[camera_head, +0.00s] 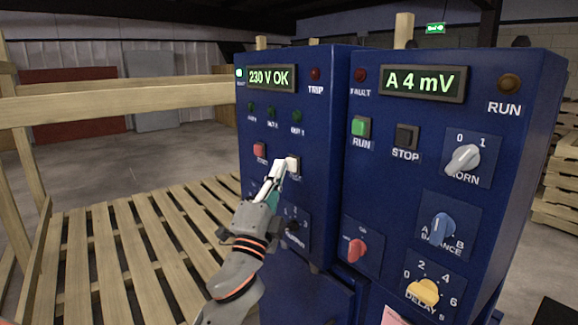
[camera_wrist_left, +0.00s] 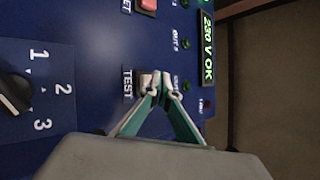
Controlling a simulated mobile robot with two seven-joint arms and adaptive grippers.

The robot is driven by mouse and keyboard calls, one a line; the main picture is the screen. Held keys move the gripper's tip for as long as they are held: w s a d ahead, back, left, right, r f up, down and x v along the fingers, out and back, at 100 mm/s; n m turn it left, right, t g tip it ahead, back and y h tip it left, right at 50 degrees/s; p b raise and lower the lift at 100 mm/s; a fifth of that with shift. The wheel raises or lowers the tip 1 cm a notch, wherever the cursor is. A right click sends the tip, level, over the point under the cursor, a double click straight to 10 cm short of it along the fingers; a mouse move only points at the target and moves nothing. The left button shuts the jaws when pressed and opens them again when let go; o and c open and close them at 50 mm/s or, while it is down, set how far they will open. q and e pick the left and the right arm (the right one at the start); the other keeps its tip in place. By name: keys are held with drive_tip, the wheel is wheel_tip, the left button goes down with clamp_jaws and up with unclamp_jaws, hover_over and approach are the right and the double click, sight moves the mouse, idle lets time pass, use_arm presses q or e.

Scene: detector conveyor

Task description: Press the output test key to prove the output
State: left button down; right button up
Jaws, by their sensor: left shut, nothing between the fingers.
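The test key is a white button (camera_head: 293,163) on the left blue panel (camera_head: 322,200), below the green lamps and right of the red reset button. In the left wrist view the key (camera_wrist_left: 146,81) sits beside the label TEST. My left gripper (camera_head: 281,167) is shut and empty, with its fingertips right at the key; they partly cover it. In the left wrist view the closed fingertips (camera_wrist_left: 158,90) overlap the key's edge; I cannot tell whether they press it. The display (camera_head: 271,78) reads 230 V OK. The right gripper is not in view.
The right panel carries a display (camera_head: 423,83) reading A 4 mV, a green RUN button (camera_head: 361,128), a black STOP button (camera_head: 407,137) and several knobs. A red button (camera_head: 260,150) lies close left of the key. A wooden pallet structure (camera_head: 120,250) stands at left.

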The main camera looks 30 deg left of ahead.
use_arm(q)
drive_tip(key=shift+w+d, duration=0.2)
drive_tip(key=shift+w, duration=0.25)
idle(0.7)
idle(0.4)
drive_tip(key=shift+s+a, duration=0.35)
drive_tip(key=shift+s, duration=0.55)
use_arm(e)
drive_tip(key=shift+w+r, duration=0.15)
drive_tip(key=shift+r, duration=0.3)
use_arm(q)
drive_tip(key=shift+p, duration=0.3)
drive_tip(key=s, duration=0.1)
drive_tip(key=s+a, duration=0.1)
drive_tip(key=s, duration=0.1)
drive_tip(key=s+a+p, duration=0.1)
drive_tip(key=shift+s, duration=0.3)
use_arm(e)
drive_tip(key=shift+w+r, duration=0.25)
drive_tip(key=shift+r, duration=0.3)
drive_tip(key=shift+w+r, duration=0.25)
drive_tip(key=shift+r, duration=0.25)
